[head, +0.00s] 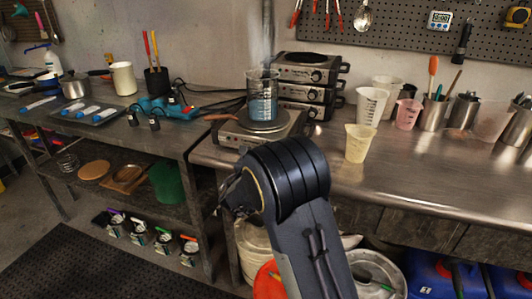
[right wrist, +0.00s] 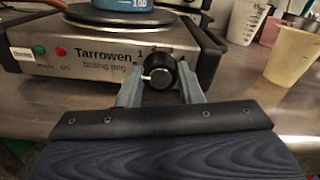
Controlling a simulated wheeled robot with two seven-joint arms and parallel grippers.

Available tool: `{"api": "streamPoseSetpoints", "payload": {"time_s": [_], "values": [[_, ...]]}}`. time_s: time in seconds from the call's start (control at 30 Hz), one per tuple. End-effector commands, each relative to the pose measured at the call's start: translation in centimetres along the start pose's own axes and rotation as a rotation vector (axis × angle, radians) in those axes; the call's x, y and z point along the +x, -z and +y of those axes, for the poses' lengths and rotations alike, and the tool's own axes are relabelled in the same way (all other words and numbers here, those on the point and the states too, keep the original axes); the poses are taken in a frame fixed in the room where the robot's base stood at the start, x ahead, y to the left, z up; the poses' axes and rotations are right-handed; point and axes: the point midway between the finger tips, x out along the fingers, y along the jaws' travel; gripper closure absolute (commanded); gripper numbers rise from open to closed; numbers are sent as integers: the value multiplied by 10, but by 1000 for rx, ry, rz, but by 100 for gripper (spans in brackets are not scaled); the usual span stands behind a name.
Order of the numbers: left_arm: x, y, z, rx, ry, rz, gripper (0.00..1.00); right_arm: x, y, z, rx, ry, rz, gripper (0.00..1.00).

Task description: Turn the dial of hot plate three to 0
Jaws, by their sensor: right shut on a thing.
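A silver hot plate (head: 228,133) carries a beaker of blue liquid (head: 262,104), with vapour above it. In the right wrist view the hot plate (right wrist: 85,61) reads "Tarrowen boiling ring"; its small left label is too blurred to read. Its black dial (right wrist: 159,73) sits on the front face, with a white pointer towards the left. My right gripper (right wrist: 160,80) is shut on the dial, one finger on each side. In the head view my right arm hides the dial. My left gripper is not in view.
Stacked hot plates (head: 305,68) stand behind. A yellowish cup (head: 359,143) and white measuring cups (head: 370,104) stand to the right on the metal bench (head: 430,180). The bench front right is clear.

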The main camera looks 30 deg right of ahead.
Motion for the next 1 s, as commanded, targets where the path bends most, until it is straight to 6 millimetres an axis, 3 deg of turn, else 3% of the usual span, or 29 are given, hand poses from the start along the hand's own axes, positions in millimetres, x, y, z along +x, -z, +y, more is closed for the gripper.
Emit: {"api": "streamPoseSetpoints", "payload": {"time_s": [0.17, 0.2, 0.33, 0.67, 1.0], "values": [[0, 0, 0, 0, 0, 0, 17, -1, 2, 0, -4, -1, 5, 90], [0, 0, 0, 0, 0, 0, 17, -1, 2, 0, -3, -1, 5, 62], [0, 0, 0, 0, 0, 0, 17, 0, 2, 0, -2, -1, 3, 45], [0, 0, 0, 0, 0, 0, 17, -4, 0, 0, 0, -1, 2, 45], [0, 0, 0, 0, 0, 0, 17, -57, 0, 1, -1, -5, 2, 45]]}}
